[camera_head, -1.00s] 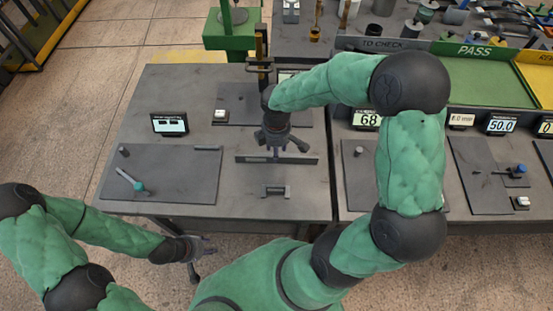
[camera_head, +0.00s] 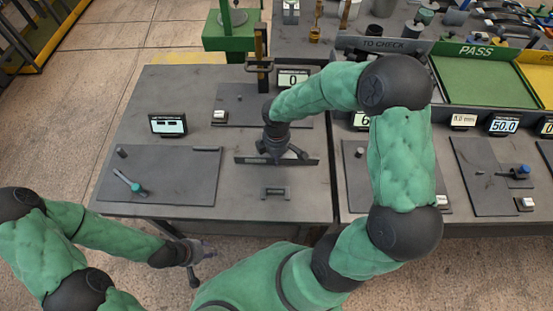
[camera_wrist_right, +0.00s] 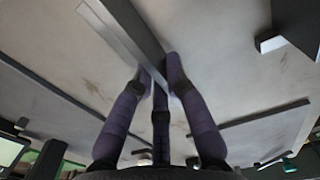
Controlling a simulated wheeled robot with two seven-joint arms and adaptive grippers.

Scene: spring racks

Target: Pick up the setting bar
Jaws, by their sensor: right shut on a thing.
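The setting bar (camera_head: 247,160), a long dark flat bar, is at the middle of the near table, under my right gripper (camera_head: 282,154). In the right wrist view the bar (camera_wrist_right: 130,25) runs from the top edge down between the purple fingers of my right gripper (camera_wrist_right: 158,80), which is shut on it. I cannot tell whether the bar touches the table. My left gripper (camera_head: 203,262) is in front of the table's near edge, away from the bar, with its fingers apart and nothing visible between them.
A post with a crossbar (camera_head: 260,60) stands behind. The right table holds displays and trays.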

